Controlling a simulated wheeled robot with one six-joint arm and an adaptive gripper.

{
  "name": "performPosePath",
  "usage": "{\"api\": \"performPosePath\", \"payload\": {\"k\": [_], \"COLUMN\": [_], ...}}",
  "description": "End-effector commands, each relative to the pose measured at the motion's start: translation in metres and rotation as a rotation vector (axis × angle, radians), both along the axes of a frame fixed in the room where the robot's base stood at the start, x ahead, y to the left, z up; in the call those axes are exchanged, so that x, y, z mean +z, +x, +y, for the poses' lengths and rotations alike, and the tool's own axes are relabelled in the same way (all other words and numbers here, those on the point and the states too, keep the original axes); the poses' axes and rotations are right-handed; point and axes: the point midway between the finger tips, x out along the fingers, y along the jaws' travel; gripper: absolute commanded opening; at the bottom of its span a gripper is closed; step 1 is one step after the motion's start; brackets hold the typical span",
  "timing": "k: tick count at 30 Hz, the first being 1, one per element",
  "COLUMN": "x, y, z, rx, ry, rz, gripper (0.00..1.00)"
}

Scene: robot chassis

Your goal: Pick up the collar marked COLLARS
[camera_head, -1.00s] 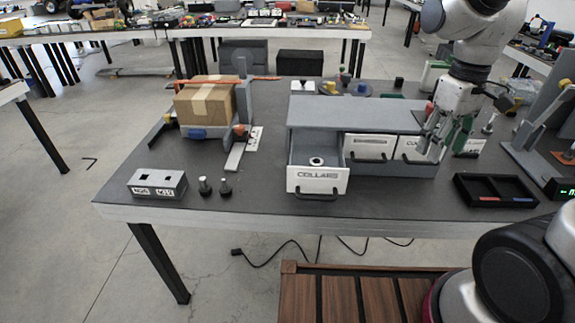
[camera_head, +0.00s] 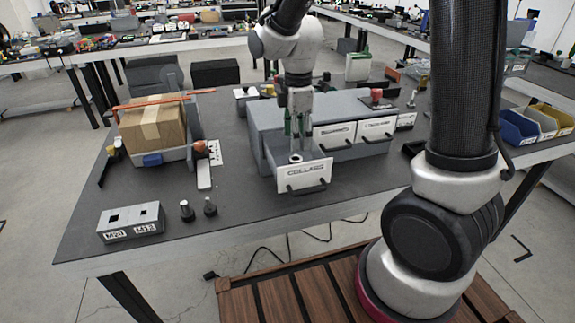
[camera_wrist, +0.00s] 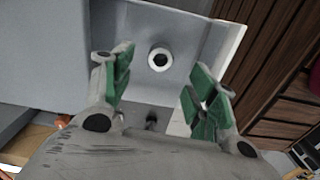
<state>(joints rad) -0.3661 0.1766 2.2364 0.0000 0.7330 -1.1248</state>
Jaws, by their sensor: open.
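The drawer labelled COLLARS (camera_head: 304,175) is pulled out from the grey cabinet (camera_head: 262,125). A small white collar with a dark centre (camera_wrist: 159,60) lies on the drawer floor, seen from above in the wrist view. It also shows in the head view (camera_head: 296,158), close below my gripper. My gripper (camera_head: 298,138) points down over the open drawer. In the wrist view its green-padded fingers (camera_wrist: 160,92) are spread apart with nothing between them, and the collar appears just beyond the gap. The exact height above the collar is hard to tell.
Two closed drawers (camera_head: 354,133) sit right of the open one. A grey block with two holes (camera_head: 131,222) and two dark pegs (camera_head: 198,209) stand at the front left. A cardboard box (camera_head: 152,125) sits in a fixture behind them.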

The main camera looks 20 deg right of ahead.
Motion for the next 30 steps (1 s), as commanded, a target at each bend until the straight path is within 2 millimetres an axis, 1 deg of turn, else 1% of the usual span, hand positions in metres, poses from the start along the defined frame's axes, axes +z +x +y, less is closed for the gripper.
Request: {"api": "performPosePath", "payload": {"k": [5, 13, 18, 21, 24, 29, 30], "x": [-0.004, -0.037, -0.064, -0.075, -0.078, -0.078, -0.078], "y": [0.001, -0.001, -0.002, -0.002, -0.002, -0.002, -0.002], "z": [0.000, 0.001, 0.004, 0.004, 0.004, 0.004, 0.004], "rx": [0.066, 0.072, 0.071, 0.070, 0.070, 0.070, 0.070], "ry": [0.002, 0.000, 0.000, 0.001, 0.002, 0.002, 0.002], "rz": [-0.004, -0.001, -0.001, -0.002, -0.004, -0.004, -0.004], "gripper": [0.58, 0.58, 0.58, 0.58, 0.58, 0.58, 0.54]}}
